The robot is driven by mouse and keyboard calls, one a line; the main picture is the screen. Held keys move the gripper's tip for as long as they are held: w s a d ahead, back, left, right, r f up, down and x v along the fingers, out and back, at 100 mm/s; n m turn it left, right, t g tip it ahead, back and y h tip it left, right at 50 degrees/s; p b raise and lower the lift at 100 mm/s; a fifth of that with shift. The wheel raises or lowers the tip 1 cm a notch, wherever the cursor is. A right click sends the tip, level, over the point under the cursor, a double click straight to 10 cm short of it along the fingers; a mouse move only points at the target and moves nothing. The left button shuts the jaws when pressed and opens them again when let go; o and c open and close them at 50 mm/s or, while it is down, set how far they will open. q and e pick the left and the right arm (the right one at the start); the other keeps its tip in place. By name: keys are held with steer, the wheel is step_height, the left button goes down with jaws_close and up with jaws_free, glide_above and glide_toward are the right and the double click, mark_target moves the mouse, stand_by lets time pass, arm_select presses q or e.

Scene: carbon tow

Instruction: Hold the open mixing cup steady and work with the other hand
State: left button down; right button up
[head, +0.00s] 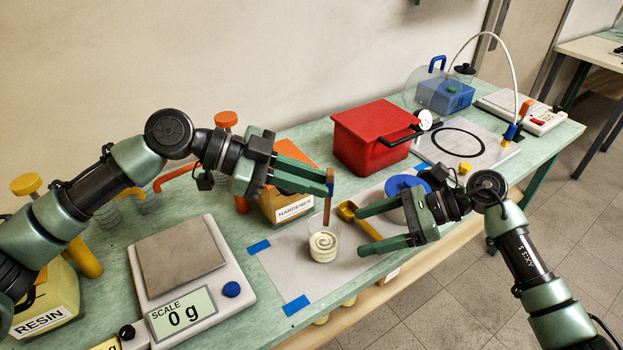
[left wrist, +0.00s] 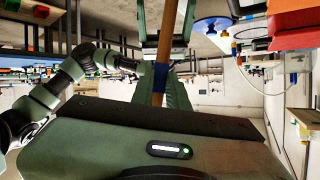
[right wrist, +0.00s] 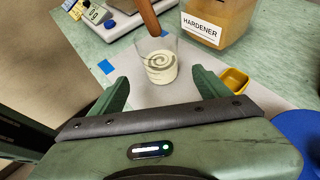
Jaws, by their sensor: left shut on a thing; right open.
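The clear mixing cup (head: 323,249) stands upright on a grey mat, with a cream swirl inside. It also shows in the right wrist view (right wrist: 160,68). My left gripper (head: 328,184) is shut on a brown wooden stick (head: 327,211) with a blue band, seen close up in the left wrist view (left wrist: 178,38). The stick hangs nearly upright over the cup, its lower end near the rim; I cannot tell if it dips inside. My right gripper (head: 361,231) is open and empty, its fingers pointing at the cup from the right, apart from it.
The hardener container (head: 290,205) stands just behind the cup. A scale (head: 185,265) reading 0 g is at the left, by the resin container (head: 45,300). A red box (head: 372,138) stands behind.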

mark_target(329, 241)
steer(key=x, duration=0.9)
steer(key=shift+a, duration=0.15)
steer(key=c, duration=0.9)
steer(key=o, duration=1)
steer(key=shift+c, duration=0.3)
steer(key=c, duration=0.9)
